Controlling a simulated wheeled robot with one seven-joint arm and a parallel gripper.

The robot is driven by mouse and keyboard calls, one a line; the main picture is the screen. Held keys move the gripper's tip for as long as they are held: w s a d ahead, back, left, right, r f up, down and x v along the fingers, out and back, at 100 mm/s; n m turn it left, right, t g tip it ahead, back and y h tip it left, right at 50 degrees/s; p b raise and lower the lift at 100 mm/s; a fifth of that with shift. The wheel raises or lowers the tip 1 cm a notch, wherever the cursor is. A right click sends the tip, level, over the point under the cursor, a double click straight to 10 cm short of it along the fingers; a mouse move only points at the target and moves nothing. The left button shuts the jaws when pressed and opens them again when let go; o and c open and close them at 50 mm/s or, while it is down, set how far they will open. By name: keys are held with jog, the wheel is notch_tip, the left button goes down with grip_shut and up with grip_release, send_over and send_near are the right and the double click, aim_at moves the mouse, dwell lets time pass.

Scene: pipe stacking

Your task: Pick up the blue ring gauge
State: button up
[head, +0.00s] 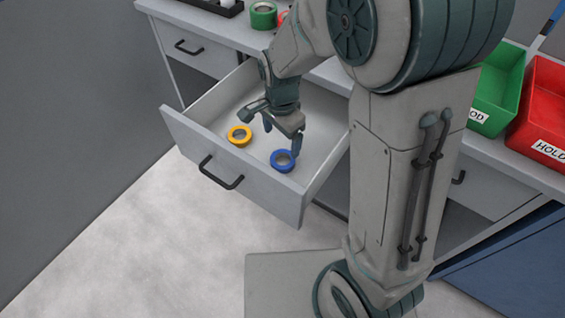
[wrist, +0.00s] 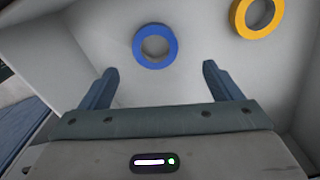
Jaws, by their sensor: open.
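The blue ring gauge (head: 275,163) lies flat on the floor of the open drawer, near its front right. In the wrist view the blue ring gauge (wrist: 139,55) lies beyond the fingertips, between their lines and somewhat nearer the left one. My gripper (head: 282,136) is over the drawer, beside and behind the blue ring in the head view. In the wrist view my gripper (wrist: 159,72) has its two fingers wide apart with nothing between them. A yellow ring gauge (head: 232,139) lies to the left of the blue one.
The drawer (head: 238,172) is pulled out, and its walls surround both rings and my gripper. A green ring (head: 263,20) stands on the counter behind. A green bin (head: 487,92) and a red bin (head: 540,92) stand at the right.

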aim_at(284, 162)
notch_tip(284, 162, down, 3)
jog(key=shift+r, duration=0.1)
jog(key=f, duration=0.1)
jog(key=f+b, duration=0.1)
jog(key=f, duration=0.1)
jog(key=f+b, duration=0.1)
jog(key=f, duration=0.1)
jog(key=shift+s+d, duration=0.2)
jog(key=shift+d, duration=0.05)
jog(key=c, duration=1.1)
